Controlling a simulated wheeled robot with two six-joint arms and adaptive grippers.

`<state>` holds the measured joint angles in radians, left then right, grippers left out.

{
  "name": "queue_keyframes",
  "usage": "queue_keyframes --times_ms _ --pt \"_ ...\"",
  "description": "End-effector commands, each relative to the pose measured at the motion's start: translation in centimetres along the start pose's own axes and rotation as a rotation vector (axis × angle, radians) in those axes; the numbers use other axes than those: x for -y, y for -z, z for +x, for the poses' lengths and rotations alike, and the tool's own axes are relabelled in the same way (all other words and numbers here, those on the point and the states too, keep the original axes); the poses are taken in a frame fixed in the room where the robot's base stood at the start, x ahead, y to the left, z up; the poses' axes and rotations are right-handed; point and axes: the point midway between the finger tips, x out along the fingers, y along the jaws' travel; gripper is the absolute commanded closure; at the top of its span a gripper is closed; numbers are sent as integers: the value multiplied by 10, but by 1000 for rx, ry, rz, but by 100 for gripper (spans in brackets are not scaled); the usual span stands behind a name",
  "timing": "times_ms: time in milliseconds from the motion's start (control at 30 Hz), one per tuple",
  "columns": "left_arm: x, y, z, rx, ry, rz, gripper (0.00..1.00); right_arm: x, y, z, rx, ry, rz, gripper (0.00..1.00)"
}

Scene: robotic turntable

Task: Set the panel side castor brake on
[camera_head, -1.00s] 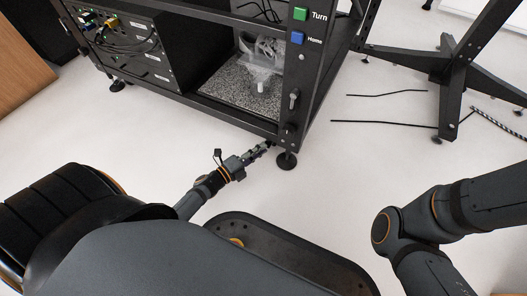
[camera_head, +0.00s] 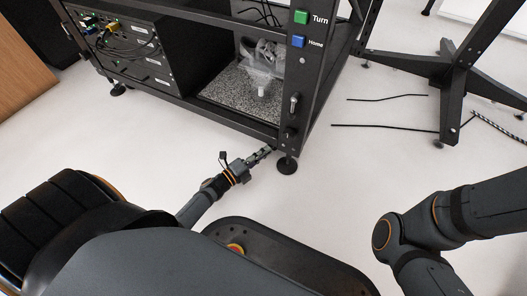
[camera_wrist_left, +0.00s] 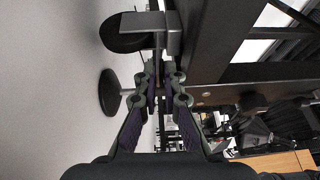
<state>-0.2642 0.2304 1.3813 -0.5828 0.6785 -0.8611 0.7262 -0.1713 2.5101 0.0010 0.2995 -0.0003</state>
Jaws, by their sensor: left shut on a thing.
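My left gripper (camera_head: 268,151) reaches low to the bottom edge of the black frame, beside its near corner. In the left wrist view my left gripper (camera_wrist_left: 161,72) has its fingertips close together on a thin part below a grey bracket, which looks like the castor brake (camera_wrist_left: 160,48). The fingers hide most of that part. The castor wheel (camera_wrist_left: 122,32) is black and sits beside the bracket.
A black levelling foot (camera_head: 287,166) stands under the frame's near corner; a round foot (camera_wrist_left: 109,92) also shows in the left wrist view. The frame post carries a green Turn button (camera_head: 301,17) and a blue Home button (camera_head: 298,41). Loose black cables (camera_head: 385,127) lie on open floor.

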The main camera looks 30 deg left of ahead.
Motion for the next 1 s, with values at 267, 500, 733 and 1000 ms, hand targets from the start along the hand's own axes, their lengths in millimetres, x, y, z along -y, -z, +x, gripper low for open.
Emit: queue_keyframes --times_ms 267,500,733,1000 --pt "-4 0 -1 7 50 20 100 0 0 1 0 0 0 66" --pt "-4 0 -1 7 49 20 83 0 0 1 0 0 0 66" --pt "-3 0 -1 7 49 20 83 0 -1 1 1 0 0 66" --pt "-6 0 -36 5 44 21 83 0 -1 0 3 1 0 66"
